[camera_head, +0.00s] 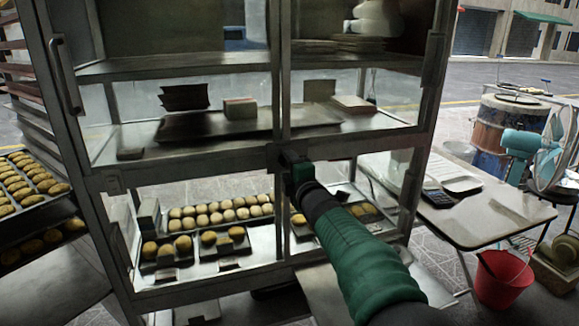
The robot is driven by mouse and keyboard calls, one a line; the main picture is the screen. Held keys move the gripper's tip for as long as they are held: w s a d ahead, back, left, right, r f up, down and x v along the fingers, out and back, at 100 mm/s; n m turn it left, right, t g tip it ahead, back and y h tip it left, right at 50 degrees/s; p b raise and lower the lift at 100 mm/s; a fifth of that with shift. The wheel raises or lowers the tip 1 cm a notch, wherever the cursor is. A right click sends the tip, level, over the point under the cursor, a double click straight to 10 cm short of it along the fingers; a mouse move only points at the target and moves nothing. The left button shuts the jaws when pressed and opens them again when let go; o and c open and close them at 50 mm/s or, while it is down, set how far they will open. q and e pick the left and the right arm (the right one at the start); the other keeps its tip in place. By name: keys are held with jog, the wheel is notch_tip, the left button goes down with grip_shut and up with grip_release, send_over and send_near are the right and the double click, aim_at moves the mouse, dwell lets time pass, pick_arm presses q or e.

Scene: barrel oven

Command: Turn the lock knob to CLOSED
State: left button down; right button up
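My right gripper (291,163) reaches in from the lower right on a green-sleeved arm. Its dark end is at the middle upright of a metal-framed glass cabinet (200,144), where the crossbar meets it. The fingertips are small, dark and hard to make out, so I cannot tell whether they are open or shut. No lock knob or CLOSED marking can be made out; the gripper covers part of the crossing where its tip is. My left gripper is not in view.
Pastries on trays (212,242) fill the cabinet's lower shelf. A pastry rack (28,215) stands at left. At right are a small table (487,218), a blue fan (522,143), a barrel (505,120) and a red bucket (500,282). A vertical handle (64,75) is at the cabinet's left.

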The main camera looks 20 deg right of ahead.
jog(key=shift+s+r, duration=0.1)
jog(key=shift+r, duration=0.05)
jog(key=s, duration=1.6)
jog(key=shift+s+d, duration=0.2)
jog(key=shift+s, duration=0.05)
